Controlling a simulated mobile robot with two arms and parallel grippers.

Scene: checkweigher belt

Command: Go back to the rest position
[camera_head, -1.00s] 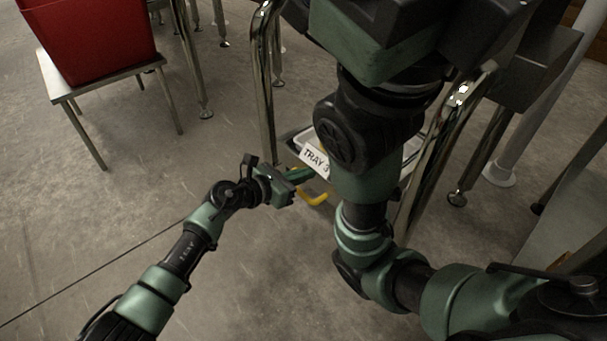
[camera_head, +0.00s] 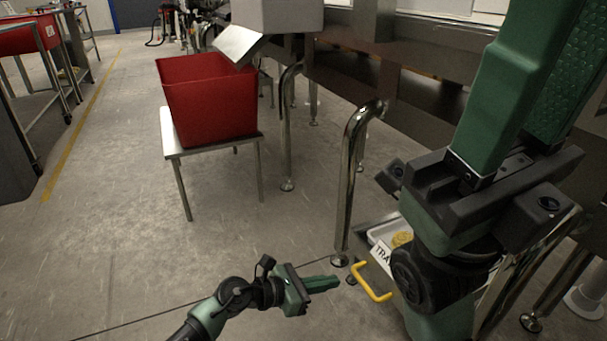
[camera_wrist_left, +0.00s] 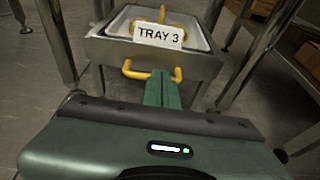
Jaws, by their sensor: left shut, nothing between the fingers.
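My left gripper (camera_head: 322,284) is low over the floor in the head view, its green fingers closed together and empty. In the left wrist view its shut fingers (camera_wrist_left: 163,90) point toward the tray unit with the TRAY 3 label, just short of its yellow handle; I cannot tell the exact gap. My right gripper (camera_head: 545,80) is large and close at the right of the head view, its fingers pointing up and apart, with a textured inner pad showing. Their tips are cut off by the frame edge.
The TRAY 3 label (camera_wrist_left: 160,33) and yellow handle (camera_head: 371,282) mark a metal tray unit, partly hidden by my right arm. A red bin (camera_head: 210,105) stands on a small metal table (camera_head: 172,147). A shiny tubular leg (camera_head: 349,180) rises near my left gripper.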

